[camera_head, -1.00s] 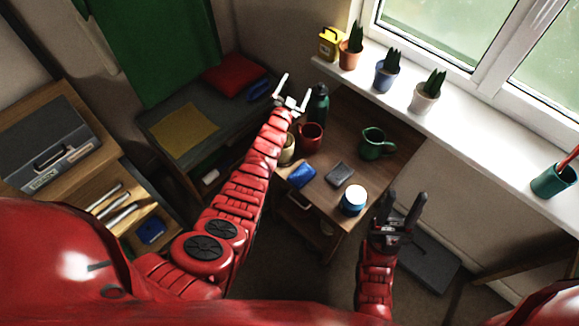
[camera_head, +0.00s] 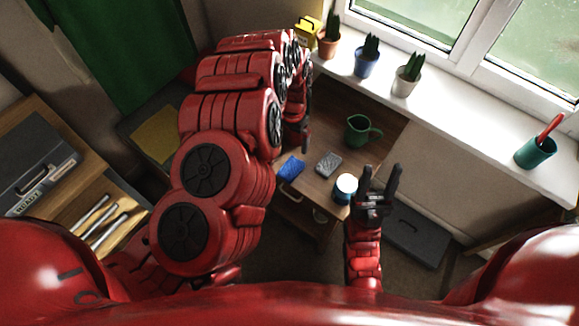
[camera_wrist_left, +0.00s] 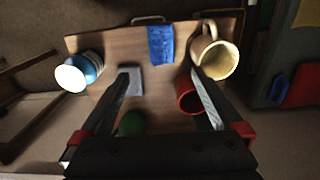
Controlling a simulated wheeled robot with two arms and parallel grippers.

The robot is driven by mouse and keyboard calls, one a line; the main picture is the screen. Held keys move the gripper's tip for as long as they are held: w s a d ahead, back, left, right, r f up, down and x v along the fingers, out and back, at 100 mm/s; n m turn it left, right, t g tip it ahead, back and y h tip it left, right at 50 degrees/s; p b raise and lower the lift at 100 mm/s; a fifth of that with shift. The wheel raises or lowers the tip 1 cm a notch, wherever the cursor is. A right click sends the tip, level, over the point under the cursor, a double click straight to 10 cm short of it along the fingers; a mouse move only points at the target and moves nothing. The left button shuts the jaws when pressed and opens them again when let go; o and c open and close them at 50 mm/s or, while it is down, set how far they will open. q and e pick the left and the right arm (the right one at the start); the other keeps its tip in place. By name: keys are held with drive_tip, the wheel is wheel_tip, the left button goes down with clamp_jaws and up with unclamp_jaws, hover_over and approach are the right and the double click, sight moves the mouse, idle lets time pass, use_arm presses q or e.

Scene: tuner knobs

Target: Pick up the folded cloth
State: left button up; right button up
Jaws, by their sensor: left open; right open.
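A blue folded cloth (camera_head: 291,169) lies flat near the front edge of the small wooden table. It also shows in the left wrist view (camera_wrist_left: 161,45), ahead of the fingers. My left gripper (camera_head: 303,138) points down over the table beyond the cloth, mostly hidden by my arm. In the left wrist view its fingers (camera_wrist_left: 161,78) are spread wide and empty, apart from the cloth. My right gripper (camera_head: 381,174) is open and empty, beside the table's right side near a blue and white container (camera_head: 344,188).
A grey block (camera_head: 328,163) lies beside the cloth. A green pitcher (camera_head: 360,131) stands farther back. A cream mug (camera_wrist_left: 213,58) and a red mug (camera_wrist_left: 186,98) stand close to the left gripper's finger. Potted plants (camera_head: 367,58) line the windowsill.

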use_arm(q)
wheel_tip(320, 180, down, 3)
drive_tip(key=b, duration=0.3)
drive_tip(key=p, duration=0.2)
hover_over(291, 167)
drive_tip(key=f, duration=0.9)
drive_tip(key=shift+s+d, duration=0.1)
drive_tip(key=shift+s, duration=0.1)
drive_tip(key=shift+f+p, duration=0.55)
drive_tip(key=shift+f, duration=0.2)
drive_tip(key=shift+w+f, duration=0.1)
drive_tip(key=shift+f, duration=0.65)
drive_tip(key=shift+f+b, duration=0.3)
drive_tip(key=shift+f, duration=0.9)
drive_tip(key=c, duration=1.2)
drive_tip(key=shift+c, duration=0.2)
drive_tip(key=shift+r, duration=0.2)
